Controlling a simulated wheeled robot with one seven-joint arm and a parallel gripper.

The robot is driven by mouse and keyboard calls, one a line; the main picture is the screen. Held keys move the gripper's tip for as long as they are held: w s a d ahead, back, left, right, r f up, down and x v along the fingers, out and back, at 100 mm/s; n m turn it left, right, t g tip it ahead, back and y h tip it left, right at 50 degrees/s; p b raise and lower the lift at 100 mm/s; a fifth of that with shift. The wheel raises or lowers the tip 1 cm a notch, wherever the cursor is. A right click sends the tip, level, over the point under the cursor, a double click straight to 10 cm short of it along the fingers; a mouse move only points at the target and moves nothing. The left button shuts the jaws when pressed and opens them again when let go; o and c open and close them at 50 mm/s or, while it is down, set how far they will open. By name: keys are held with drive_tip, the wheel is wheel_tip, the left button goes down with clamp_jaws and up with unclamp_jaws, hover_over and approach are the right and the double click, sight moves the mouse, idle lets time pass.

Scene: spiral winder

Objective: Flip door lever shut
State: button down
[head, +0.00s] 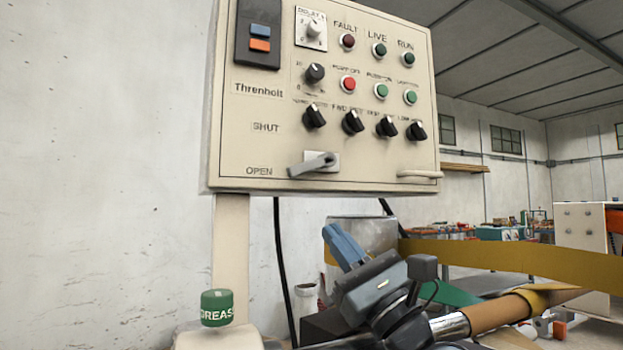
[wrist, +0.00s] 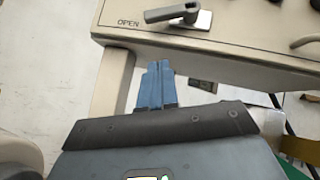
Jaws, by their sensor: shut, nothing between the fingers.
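The door lever (head: 312,165) is a grey handle on a light square plate at the lower part of the beige control panel (head: 270,130). It points left and slightly down, its tip near the OPEN label; the SHUT label is higher up. In the wrist view the lever (wrist: 172,14) is at the top, its handle pointing left toward OPEN. My gripper (head: 338,236) is below the panel in the head view, its blue fingers pointing up and left, apart from the lever. In the wrist view my gripper (wrist: 158,68) is shut and empty, with its fingertips below the panel's lower edge.
A row of black knobs (head: 352,122) sits above the lever, and a pale handle (head: 419,174) is at the panel's lower right. A green grease cap (head: 217,307) stands at lower left. Black cables hang below the panel. A yellow band (head: 500,262) crosses at right.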

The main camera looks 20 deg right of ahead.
sight(309, 166)
drive_tip(key=shift+w+a+r+p, duration=0.45)
drive_tip(key=shift+w+r+p, duration=0.25)
drive_tip(key=shift+r, duration=0.5)
drive_tip(key=shift+w+a+r+p, duration=0.4)
drive_tip(key=shift+w+r+p, duration=0.25)
drive_tip(key=shift+r, duration=0.6)
drive_tip(key=shift+w+a+r+p, duration=0.5)
drive_tip(key=shift+r+p, duration=0.25)
drive_tip(key=shift+r, duration=0.45)
